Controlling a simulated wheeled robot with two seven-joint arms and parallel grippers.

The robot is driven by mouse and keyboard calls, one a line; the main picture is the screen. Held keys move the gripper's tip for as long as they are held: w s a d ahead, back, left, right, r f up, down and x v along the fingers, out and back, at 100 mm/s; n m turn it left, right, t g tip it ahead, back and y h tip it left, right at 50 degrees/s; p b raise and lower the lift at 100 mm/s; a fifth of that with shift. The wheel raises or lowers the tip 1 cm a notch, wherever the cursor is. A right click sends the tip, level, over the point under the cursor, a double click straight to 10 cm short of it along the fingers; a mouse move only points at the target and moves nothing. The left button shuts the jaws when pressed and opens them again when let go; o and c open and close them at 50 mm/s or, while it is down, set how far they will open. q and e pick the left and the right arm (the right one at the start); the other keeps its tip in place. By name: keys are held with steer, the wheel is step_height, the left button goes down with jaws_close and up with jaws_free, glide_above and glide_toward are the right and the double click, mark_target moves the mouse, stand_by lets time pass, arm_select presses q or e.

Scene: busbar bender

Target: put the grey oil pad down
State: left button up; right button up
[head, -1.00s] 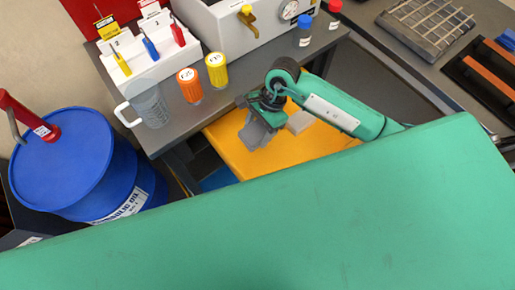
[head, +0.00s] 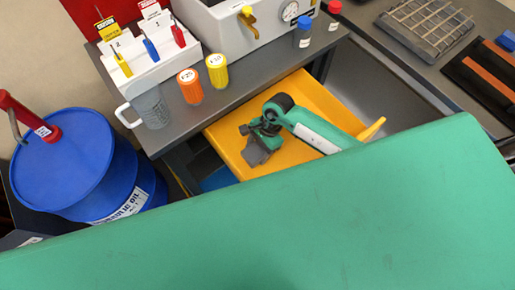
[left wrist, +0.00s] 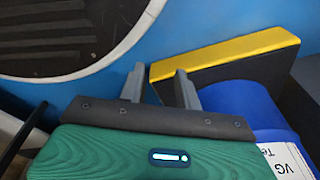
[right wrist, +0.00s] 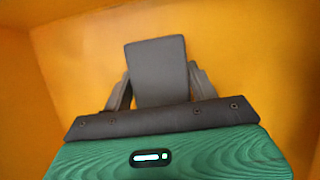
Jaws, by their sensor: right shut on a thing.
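The grey oil pad (right wrist: 157,70) is a flat dark slab standing out between the fingers of my right gripper (right wrist: 160,88), which is shut on it. In the head view the right gripper (head: 262,138) holds the pad (head: 256,154) low over the yellow tray (head: 310,88). Yellow surfaces surround it in the right wrist view. I cannot tell whether the pad touches the tray floor. My left gripper (left wrist: 160,80) is open and empty in the left wrist view. It is hidden in the head view.
A grey bench beside the tray carries an orange jar (head: 190,86), a yellow jar (head: 217,70), a clear jug (head: 150,108) and a white rack (head: 145,62). A blue oil drum (head: 75,165) stands left. A blue container (left wrist: 255,105) is near my left gripper. My green body covers the foreground.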

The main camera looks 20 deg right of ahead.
mark_target(258, 149)
arm_select(q)
steer(key=shift+w, duration=0.1)
arm_select(e)
steer(key=shift+f, duration=0.1)
steer(key=o, duration=0.9)
steer(key=shift+o, duration=0.2)
steer(key=shift+r, duration=0.2)
steer(key=v, duration=0.3)
steer(key=shift+d, duration=0.1)
steer(key=v, duration=0.7)
steer(key=shift+r, duration=0.4)
arm_select(q)
steer(key=shift+w+d+r, duration=0.2)
steer(key=shift+r, duration=0.4)
arm_select(e)
steer(key=shift+w+d+r, duration=0.1)
steer(key=shift+d+r, duration=0.1)
steer(key=shift+r, duration=0.25)
